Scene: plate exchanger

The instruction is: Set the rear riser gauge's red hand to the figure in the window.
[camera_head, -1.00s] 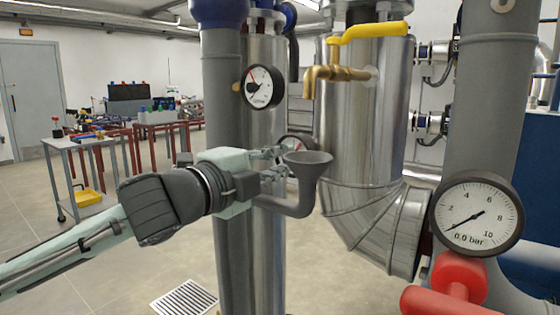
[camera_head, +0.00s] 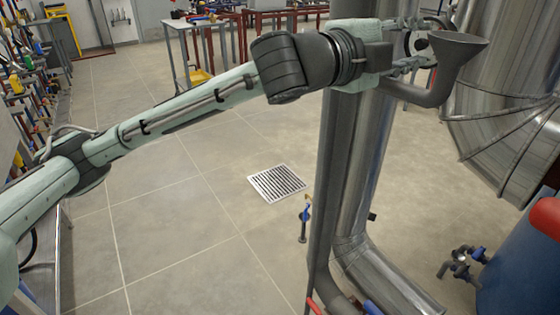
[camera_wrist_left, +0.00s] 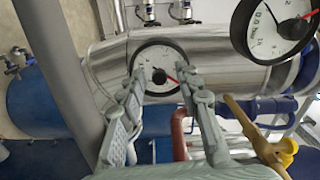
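A round white gauge (camera_wrist_left: 150,58) with a dark rim sits in the middle of the left wrist view. It has a black centre knob (camera_wrist_left: 159,76) and a red hand (camera_wrist_left: 173,80) pointing right and slightly down in that picture. Its figures and window are too small to read. My left gripper (camera_wrist_left: 164,88) is open, its fingers on either side of the knob; I cannot tell whether they touch it. In the head view the left gripper (camera_head: 404,46) is beside the funnel, and the gauge is mostly hidden. My right gripper is in neither view.
A second gauge (camera_wrist_left: 262,38) is close by at upper right in the wrist view, with a yellow valve handle (camera_wrist_left: 240,118) below. A grey funnel (camera_head: 455,47) stands beside the gripper, against the riser pipes (camera_head: 350,170). The floor on the left is clear around a drain grate (camera_head: 276,183).

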